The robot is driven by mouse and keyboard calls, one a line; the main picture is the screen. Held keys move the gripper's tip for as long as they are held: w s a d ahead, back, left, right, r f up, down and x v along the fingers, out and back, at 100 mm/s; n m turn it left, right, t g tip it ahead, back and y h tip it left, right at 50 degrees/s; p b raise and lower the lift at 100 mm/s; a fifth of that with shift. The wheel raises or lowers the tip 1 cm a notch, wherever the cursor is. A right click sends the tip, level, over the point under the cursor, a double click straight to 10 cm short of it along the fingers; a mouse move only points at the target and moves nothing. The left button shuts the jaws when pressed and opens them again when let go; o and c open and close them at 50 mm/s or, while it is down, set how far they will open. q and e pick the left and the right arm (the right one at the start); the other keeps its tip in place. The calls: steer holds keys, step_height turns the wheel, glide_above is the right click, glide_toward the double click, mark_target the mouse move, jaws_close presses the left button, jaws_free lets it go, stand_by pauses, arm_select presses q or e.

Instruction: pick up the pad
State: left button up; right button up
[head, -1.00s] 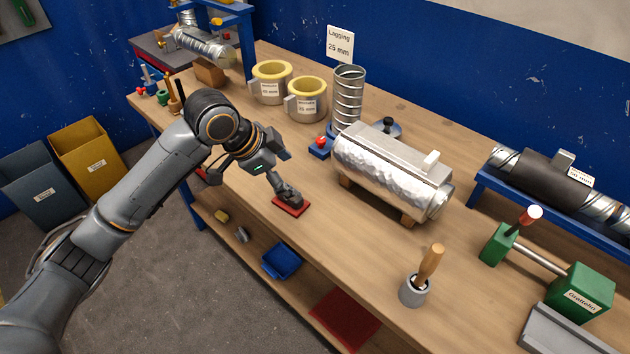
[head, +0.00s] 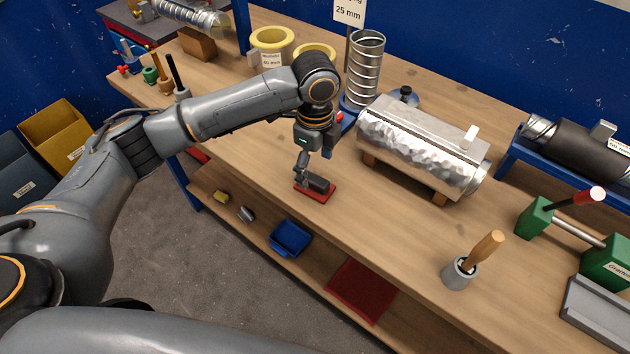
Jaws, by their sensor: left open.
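The pad (head: 318,195), a flat red base with a dark block or handle on top, lies on the workbench (head: 380,228) near its front edge. My left gripper (head: 301,181) is open and points down at the left end of the pad. Its fingers are small here and partly overlap the pad, so I cannot tell whether they touch it. My right gripper is out of view.
A dented metal cylinder (head: 420,145) on wooden supports lies to the right of the pad. A grey cup (head: 458,274) with a wooden-handled tool stands front right. A spiral duct (head: 366,68) stands behind. Bare bench lies right of the pad.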

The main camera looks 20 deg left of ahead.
mark_target(315, 178)
arm_select(q)
steer(key=shift+f, duration=0.5)
steer(key=f+p, duration=0.1)
steer(key=f, duration=0.3)
steer(key=shift+w+a+f+p, duration=0.1)
steer(key=shift+w+f+p, duration=0.1)
steer(key=shift+p, duration=0.2)
steer(key=shift+f, duration=0.2)
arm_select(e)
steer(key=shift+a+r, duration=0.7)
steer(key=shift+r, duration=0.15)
arm_select(q)
steer(key=shift+c, duration=1.1)
steer(key=c, duration=1.1)
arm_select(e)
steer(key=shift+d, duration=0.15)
